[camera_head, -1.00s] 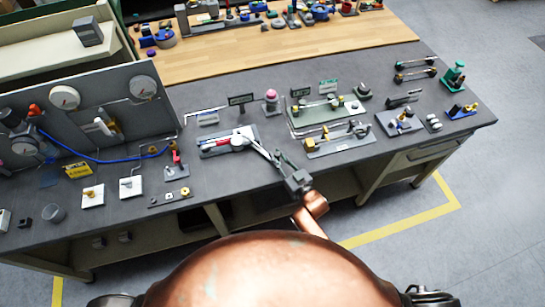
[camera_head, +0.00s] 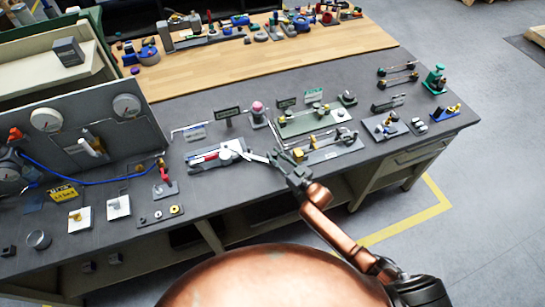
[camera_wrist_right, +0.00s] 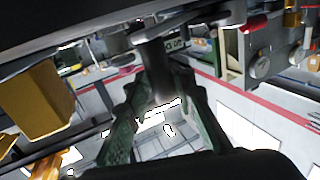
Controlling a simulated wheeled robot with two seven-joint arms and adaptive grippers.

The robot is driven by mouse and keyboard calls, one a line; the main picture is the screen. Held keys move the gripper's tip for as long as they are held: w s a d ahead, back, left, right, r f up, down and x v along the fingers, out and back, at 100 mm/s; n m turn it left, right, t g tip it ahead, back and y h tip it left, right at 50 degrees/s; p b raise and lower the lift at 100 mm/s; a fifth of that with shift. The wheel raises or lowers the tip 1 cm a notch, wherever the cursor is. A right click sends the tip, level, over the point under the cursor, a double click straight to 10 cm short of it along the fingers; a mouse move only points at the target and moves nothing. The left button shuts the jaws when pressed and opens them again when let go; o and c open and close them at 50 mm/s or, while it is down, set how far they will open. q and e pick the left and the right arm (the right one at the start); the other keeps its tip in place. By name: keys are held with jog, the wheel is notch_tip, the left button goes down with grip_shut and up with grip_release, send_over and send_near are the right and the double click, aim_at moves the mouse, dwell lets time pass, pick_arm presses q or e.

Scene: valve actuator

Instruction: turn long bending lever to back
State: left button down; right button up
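The long bending lever (camera_head: 258,156) is a pale bar reaching right from a round pivot (camera_head: 229,152) on a grey base plate (camera_head: 200,160) with a red mark. It points right and slightly toward the bench's front edge. My right gripper (camera_head: 280,163) is at its free end, its arm coming up from the lower right. In the right wrist view, the two dark green fingers (camera_wrist_right: 162,92) stand on either side of a grey upright pin (camera_wrist_right: 152,62) at the lever's end and appear closed on it. My left gripper is not in view.
A long fixture (camera_head: 330,153) with brass parts lies just right of my gripper, with a green-based fixture (camera_head: 305,124) behind it. Small signs and a pink-topped part (camera_head: 258,110) stand behind the lever. Bare dark bench (camera_head: 210,195) lies in front of it.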

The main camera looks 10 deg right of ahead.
jog(key=o, duration=0.3)
jog(key=shift+s, duration=0.1)
jog(key=shift+o, duration=0.3)
jog(key=shift+a, duration=0.15)
jog(key=v, duration=1.2)
jog(key=shift+c, duration=0.3)
